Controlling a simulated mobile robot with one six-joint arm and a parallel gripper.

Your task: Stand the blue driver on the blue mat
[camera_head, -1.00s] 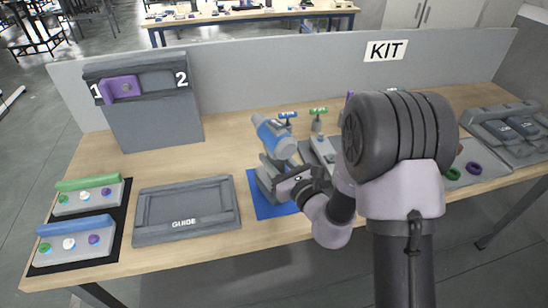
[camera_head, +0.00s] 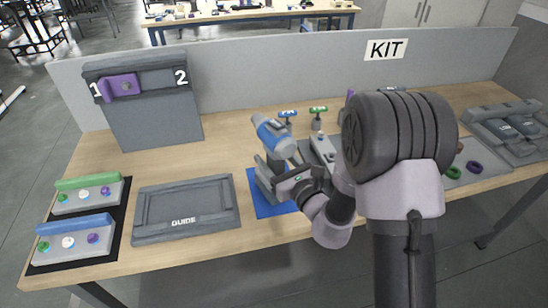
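The blue driver (camera_head: 273,137) has a blue and light-grey body and is tilted, its upper end to the left. It is over the blue mat (camera_head: 256,203), which lies flat near the front of the table. My gripper (camera_head: 268,172) is at the driver's lower part, above the mat. Its grey fingers are around or beside the driver's lower part, and I cannot tell whether they are closed on it. The driver's lower end is hidden by my gripper, so contact with the mat does not show.
A grey GUIDE tray (camera_head: 187,234) lies left of the mat. Blue (camera_head: 288,114) and green (camera_head: 318,110) T-handled tools stand behind the driver. A grey block (camera_head: 322,150) stands close on the right. A grey panel with a purple piece (camera_head: 122,86) stands back left.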

